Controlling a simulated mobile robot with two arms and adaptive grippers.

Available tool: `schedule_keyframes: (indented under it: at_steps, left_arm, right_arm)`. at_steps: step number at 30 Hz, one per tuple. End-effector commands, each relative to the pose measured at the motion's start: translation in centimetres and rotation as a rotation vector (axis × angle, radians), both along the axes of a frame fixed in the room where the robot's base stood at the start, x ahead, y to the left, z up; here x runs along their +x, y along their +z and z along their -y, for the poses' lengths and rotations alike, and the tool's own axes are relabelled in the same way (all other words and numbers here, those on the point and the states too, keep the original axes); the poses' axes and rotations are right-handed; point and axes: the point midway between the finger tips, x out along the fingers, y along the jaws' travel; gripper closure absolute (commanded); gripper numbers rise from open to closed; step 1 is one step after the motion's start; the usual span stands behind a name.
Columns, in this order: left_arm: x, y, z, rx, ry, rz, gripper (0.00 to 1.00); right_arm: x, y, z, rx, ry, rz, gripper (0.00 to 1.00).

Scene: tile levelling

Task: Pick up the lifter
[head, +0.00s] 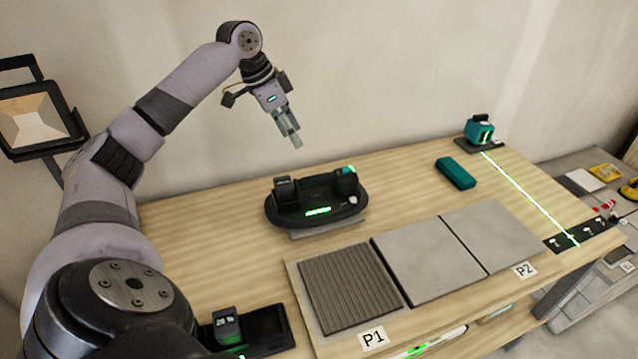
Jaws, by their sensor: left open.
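The lifter (318,209) appears to be the black oval device with two raised ends and a green lit display. It sits at the back middle of the wooden table, on or over a grey slab (330,228) whose front edge shows. My left gripper (296,140) is open and empty. It hangs above the lifter, apart from it, with its fingers pointing down. The lifter's underside is hidden. My right gripper is not in view.
A panel marked P1 and P2 (365,338) holds a ribbed bed (350,285) and grey tiles (430,260). A teal block (456,172) and a teal laser device (479,131) with a green line stand right. A black tray (265,328) lies front left.

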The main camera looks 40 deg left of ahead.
Motion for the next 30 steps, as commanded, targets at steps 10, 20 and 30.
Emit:
schedule_keyframes:
  at_steps: [10,20,30]
  left_arm:
    - [1.9,-5.7,1.2,-0.002,-0.002,-0.004,0.57]
    - [3.9,-10.9,2.1,-0.001,0.001,-0.001,0.57]
    - [5.3,-13.9,2.6,-0.002,0.000,-0.002,0.57]
  right_arm:
    - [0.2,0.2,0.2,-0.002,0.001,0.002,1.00]
    - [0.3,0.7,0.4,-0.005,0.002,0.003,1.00]
    - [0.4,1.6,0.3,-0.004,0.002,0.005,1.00]
